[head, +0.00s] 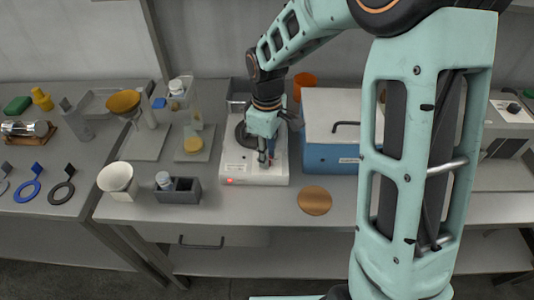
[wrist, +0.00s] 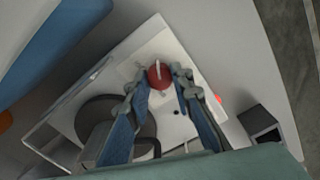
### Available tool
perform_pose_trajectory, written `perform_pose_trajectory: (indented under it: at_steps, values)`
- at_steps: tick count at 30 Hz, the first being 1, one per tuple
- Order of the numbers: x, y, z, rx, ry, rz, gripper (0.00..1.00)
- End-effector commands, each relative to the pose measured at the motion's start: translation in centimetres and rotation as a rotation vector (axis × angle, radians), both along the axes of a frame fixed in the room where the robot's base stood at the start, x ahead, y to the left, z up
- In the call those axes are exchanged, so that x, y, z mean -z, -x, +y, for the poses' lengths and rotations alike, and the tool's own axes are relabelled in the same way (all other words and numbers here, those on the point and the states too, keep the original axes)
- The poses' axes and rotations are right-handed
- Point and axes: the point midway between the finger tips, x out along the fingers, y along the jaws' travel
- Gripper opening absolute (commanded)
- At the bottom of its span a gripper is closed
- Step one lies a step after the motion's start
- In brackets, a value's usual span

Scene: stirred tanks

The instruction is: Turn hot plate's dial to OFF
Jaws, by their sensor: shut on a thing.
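The hot plate (head: 238,166) is a white box with a dark round top plate, on the bench in the head view. A small red light glows on its front. In the wrist view its white top (wrist: 184,131) and dark round plate show below my fingers. The red dial (wrist: 159,77) with a pale pointer mark sits between my fingertips in the wrist view. My gripper (head: 266,162) points down at the front right of the hot plate and is shut on the dial. In the head view my fingers hide the dial. I cannot read any dial markings.
A blue box with a white lid (head: 330,110) stands close to the right of the hot plate. A dark grey holder (head: 190,190) with a white-capped vial stands to the left. A copper disc (head: 314,200) lies at front right. The bench front is mostly clear.

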Motion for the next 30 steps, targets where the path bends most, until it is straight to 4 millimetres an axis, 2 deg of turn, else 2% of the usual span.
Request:
perform_pose_trajectory:
  at_steps: [7,8,12,20,23,26,30]
  values:
    - [0.0,-0.1,0.0,-0.001,0.000,-0.002,0.00]
    - [-0.1,-0.1,0.0,-0.001,0.000,-0.002,0.24]
    - [0.0,0.0,0.0,0.000,-0.001,-0.001,0.39]
    - [-0.1,0.0,0.0,0.001,0.000,-0.001,0.39]
    - [-0.7,-0.1,0.0,0.002,-0.001,-0.004,0.39]
    - [-2.0,-0.2,0.0,0.003,-0.001,-0.005,0.39]
    - [-5.0,-0.2,0.0,0.001,-0.001,-0.008,0.39]
